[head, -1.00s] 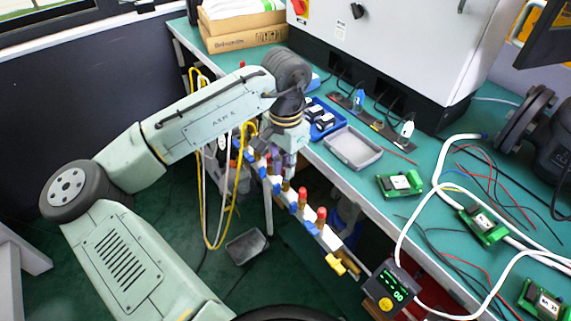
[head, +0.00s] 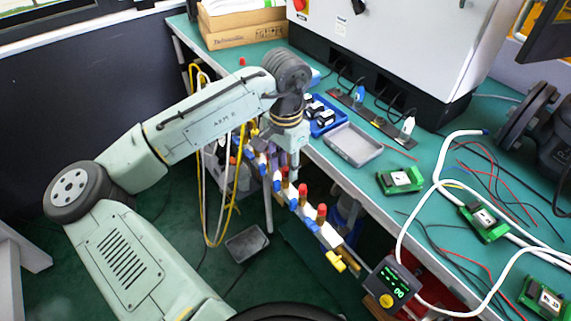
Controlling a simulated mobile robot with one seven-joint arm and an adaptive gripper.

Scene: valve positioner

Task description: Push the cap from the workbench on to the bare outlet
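The manifold (head: 330,236) is a pale bar along the workbench's front edge, with brass outlets and blue parts. Red caps sit on two near outlets, one at the middle (head: 303,189) and one nearer the yellow handle (head: 322,210). My gripper (head: 293,174) points down over the manifold, just behind the middle red cap. Its fingers look close together, but the gap and anything between them are too small to tell. A small red piece (head: 242,62), perhaps a cap, stands at the workbench's far left. I cannot make out which outlet is bare; my gripper and wrist hide part of the row.
The green workbench (head: 395,160) carries a grey tray (head: 353,145), a blue bin (head: 327,118) and green circuit modules (head: 400,180). A white hose (head: 407,222) loops near a display box (head: 391,283). Yellow and white cables hang left of the manifold. A large cabinet stands behind.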

